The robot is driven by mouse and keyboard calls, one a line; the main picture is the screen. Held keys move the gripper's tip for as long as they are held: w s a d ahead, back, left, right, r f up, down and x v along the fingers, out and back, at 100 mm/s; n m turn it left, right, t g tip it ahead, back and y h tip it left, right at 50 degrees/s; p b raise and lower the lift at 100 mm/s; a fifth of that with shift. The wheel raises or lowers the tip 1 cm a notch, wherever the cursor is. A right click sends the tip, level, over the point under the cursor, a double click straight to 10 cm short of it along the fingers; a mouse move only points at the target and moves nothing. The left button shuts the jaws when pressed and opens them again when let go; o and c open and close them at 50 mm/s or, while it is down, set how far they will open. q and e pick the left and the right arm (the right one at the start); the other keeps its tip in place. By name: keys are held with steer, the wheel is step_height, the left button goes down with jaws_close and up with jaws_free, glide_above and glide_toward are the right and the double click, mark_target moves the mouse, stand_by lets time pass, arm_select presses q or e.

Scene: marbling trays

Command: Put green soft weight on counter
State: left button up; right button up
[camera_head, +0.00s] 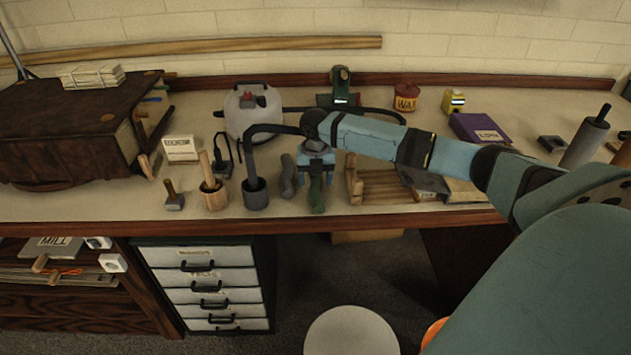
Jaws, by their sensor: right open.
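The green soft weight (317,196) is a small dark green elongated shape on the counter (110,205), close to its front edge. My right gripper (315,176) is over the far end of the green weight, with its blue fingers spread. The gripper hides that end, so I cannot tell if they touch. A similar grey weight (287,178) lies just left of the gripper. My left gripper is not in view.
A wooden rack (385,190) stands close on the right of the gripper. A dark grey pot (256,196) and a wooden pot (214,196) stand to the left.

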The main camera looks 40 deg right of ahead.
mark_target(316, 183)
step_height(316, 183, up, 10)
steer(key=p, duration=0.1)
stand_by(0.7)
